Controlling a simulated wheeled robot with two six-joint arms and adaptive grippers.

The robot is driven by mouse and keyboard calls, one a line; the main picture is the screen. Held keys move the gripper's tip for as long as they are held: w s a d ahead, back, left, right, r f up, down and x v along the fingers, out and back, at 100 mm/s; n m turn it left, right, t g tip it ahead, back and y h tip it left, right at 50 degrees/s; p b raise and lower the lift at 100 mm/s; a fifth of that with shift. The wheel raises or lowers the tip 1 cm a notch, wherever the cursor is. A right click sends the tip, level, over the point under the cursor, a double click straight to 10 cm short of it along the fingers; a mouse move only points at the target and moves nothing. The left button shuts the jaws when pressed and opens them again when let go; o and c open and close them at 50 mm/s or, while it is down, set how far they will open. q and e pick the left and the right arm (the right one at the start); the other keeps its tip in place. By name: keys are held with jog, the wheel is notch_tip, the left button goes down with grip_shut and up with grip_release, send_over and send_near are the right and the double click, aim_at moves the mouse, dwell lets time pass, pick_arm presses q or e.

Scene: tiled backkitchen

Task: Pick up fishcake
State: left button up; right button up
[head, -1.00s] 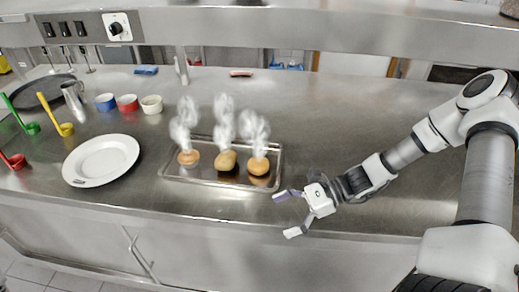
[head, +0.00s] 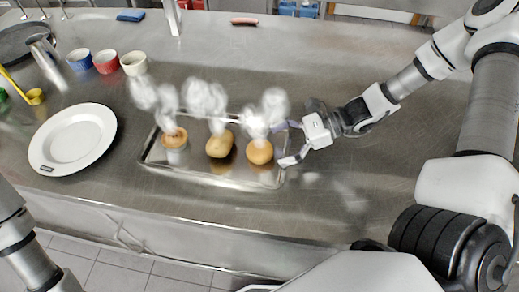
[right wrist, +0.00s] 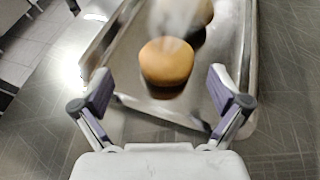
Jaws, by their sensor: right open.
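Three steaming golden-brown foods sit in a row on a shallow metal tray (head: 215,181). The right one, a smooth round patty (head: 260,152), looks like the fishcake, though I cannot be sure. The middle one (head: 219,145) is oval and the left one (head: 174,138) is round-topped. My right gripper (head: 290,143) is open and empty at the tray's right end, just right of the patty. In the right wrist view the patty (right wrist: 166,65) lies ahead, between the lines of the two open fingers (right wrist: 161,88), apart from both. My left gripper is out of view.
A white plate (head: 72,138) lies left of the tray. Blue (head: 79,60), red (head: 106,61) and cream (head: 134,63) cups stand behind. A metal jug (head: 45,51) and yellow ladle (head: 35,96) are at far left. The counter right of the tray is clear.

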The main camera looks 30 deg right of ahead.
aim_at(264, 147)
jog(key=w+a+f, duration=0.2)
jog(key=a, duration=0.1)
jog(key=shift+w+a+f+b, duration=0.1)
jog(key=shift+w+a+b, duration=0.1)
jog(key=shift+b, duration=0.2)
jog(key=shift+a, duration=0.2)
jog(key=shift+s+a+r, duration=0.1)
jog(key=shift+s+r, duration=0.05)
jog(key=shift+r, duration=0.05)
jog(key=shift+f, duration=0.1)
jog(key=c, duration=1.3)
